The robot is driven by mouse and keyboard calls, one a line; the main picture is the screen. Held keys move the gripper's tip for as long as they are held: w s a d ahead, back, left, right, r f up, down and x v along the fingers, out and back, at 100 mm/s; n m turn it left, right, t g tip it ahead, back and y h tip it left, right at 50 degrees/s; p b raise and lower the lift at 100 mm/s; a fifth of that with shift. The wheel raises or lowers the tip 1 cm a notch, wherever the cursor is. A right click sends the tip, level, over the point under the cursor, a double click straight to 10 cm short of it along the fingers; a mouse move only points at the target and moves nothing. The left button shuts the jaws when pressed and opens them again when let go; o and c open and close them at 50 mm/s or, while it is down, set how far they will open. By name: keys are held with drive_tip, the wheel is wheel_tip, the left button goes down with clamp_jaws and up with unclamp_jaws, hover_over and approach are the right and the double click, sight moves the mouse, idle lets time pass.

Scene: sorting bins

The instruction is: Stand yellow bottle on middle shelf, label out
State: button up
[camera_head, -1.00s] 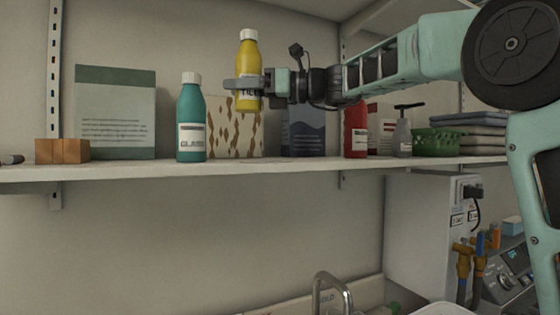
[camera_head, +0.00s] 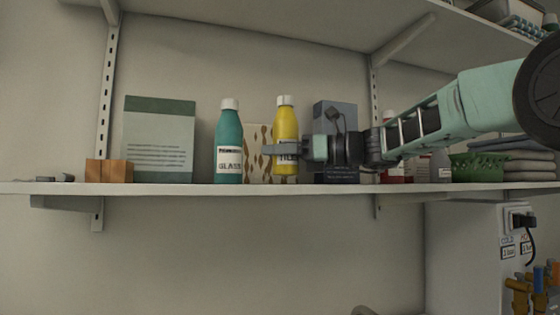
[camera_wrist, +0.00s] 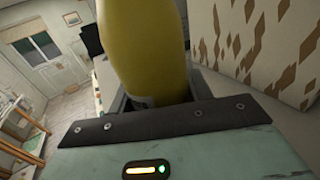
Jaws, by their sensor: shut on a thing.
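The yellow bottle (camera_head: 286,118) with a white cap is upright in my gripper (camera_head: 285,150), which is shut around its lower half. Its label faces the head camera and is partly covered by the finger. Its base is very close to the shelf (camera_head: 230,188) top, seemingly a little above it; I cannot tell if it touches. In the wrist view the yellow bottle (camera_wrist: 145,45) fills the space between the jaws, its base hidden.
A teal bottle (camera_head: 229,135) stands close on the left. A brown-patterned box (camera_head: 259,137) is behind, and also shows in the wrist view (camera_wrist: 265,40). A dark blue box (camera_head: 335,112) stands behind my gripper. A wooden block (camera_head: 108,171) and a green-topped box (camera_head: 158,140) are further left.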

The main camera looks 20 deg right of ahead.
drive_tip(key=shift+f, duration=0.8)
drive_tip(key=shift+f, duration=0.15)
drive_tip(key=o, duration=1.4)
drive_tip(key=shift+r, duration=0.2)
drive_tip(key=b+v, duration=0.3)
drive_tip(key=v, duration=0.9)
drive_tip(key=shift+f, duration=0.1)
